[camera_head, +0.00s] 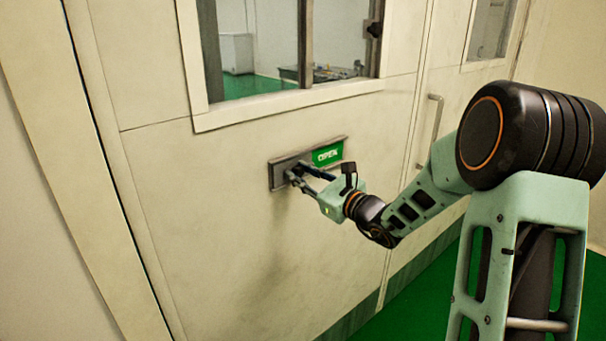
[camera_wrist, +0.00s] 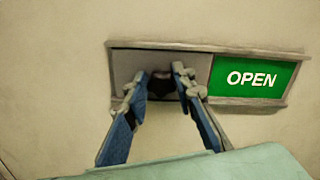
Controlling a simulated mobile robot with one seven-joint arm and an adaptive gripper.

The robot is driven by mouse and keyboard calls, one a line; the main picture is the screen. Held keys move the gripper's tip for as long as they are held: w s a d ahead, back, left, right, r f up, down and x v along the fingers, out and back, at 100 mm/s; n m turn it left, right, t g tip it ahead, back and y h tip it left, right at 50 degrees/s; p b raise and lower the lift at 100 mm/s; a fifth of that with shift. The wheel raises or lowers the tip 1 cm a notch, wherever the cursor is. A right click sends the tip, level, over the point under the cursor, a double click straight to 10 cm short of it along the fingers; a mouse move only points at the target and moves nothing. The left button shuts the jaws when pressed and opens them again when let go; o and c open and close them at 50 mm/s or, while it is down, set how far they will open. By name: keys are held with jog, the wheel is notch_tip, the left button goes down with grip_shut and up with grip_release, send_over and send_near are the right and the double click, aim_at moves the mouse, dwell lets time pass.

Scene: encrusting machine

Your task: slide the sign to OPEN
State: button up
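The sliding sign (camera_head: 276,173) is a long narrow frame on the pale wall panel below a window. A green plate with white OPEN letters (camera_head: 327,154) shows in its right part, and it also shows in the wrist view (camera_wrist: 252,79). A plain grey cover (camera_wrist: 127,66) fills the left part, with a dark knob (camera_wrist: 161,82) on it. My gripper (camera_head: 292,174) is at this left part. In the wrist view its two fingertips (camera_wrist: 162,74) are apart, one on each side of the knob. I cannot tell whether they press on it.
A window (camera_head: 290,45) with a pale frame sits above the sign. A vertical door handle (camera_head: 430,131) stands to the right, behind my forearm in the head view. The wall around and below the sign is flat and clear. The floor (camera_head: 420,280) is green.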

jog(key=o, duration=0.4)
jog(key=shift+s+a, duration=0.2)
jog(key=shift+a, duration=0.05)
jog(key=shift+d, duration=0.1)
jog(key=shift+s+d, duration=0.1)
jog(key=shift+d, duration=0.05)
jog(key=v, duration=1.1)
jog(key=shift+s+d, duration=0.1)
jog(key=shift+s, duration=0.15)
